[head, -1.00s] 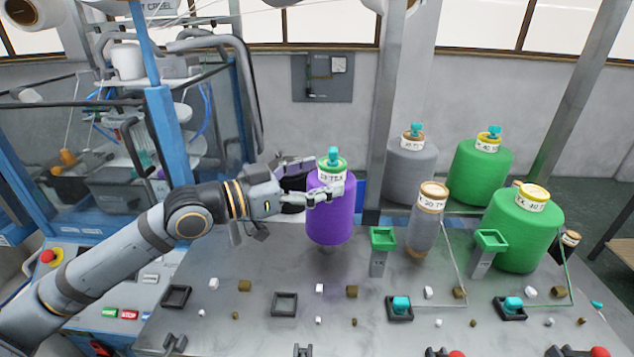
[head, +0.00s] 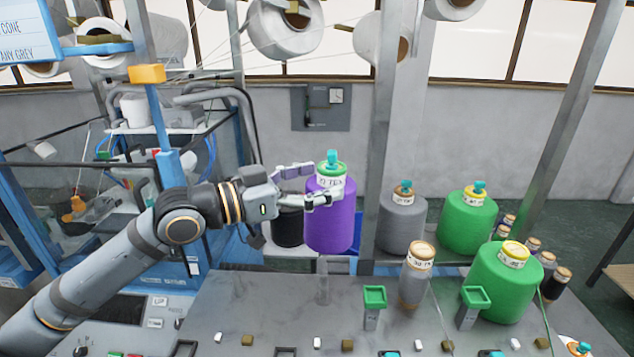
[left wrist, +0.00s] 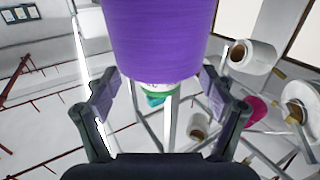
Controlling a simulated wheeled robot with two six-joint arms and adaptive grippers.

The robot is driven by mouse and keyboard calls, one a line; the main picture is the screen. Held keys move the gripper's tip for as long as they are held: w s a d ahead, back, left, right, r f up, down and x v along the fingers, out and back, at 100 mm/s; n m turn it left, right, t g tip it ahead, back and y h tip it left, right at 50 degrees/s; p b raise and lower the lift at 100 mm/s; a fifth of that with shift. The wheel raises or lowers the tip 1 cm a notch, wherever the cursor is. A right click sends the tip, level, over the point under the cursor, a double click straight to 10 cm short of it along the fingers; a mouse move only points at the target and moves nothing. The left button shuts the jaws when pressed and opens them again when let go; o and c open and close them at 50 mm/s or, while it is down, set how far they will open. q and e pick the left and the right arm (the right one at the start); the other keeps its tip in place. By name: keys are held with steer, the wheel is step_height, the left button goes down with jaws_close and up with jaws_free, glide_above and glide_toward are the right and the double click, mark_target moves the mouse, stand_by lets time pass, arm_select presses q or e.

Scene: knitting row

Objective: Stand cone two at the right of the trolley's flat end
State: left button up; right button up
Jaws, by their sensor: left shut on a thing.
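My left gripper (head: 312,184) is shut on a purple yarn cone (head: 330,226) with a green collar, a white label and a teal tip. The cone is upright, held in the air above a thin peg (head: 323,288) near the table's back edge. In the left wrist view the purple cone (left wrist: 165,40) fills the top, its green and teal end between the two fingers (left wrist: 160,98). The label is too small to read surely. I cannot make out the trolley's flat end. My right gripper is out of view.
A grey cone (head: 401,225) and a green cone (head: 467,222) stand behind the table (head: 255,297). A slim grey cone (head: 415,282) and a large green cone (head: 503,285) stand nearer, beside green-topped posts (head: 374,300). A steel upright (head: 386,130) rises close right of the purple cone.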

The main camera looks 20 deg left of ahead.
arm_select(q)
step_height(320, 180, up, 14)
stand_by(0.9)
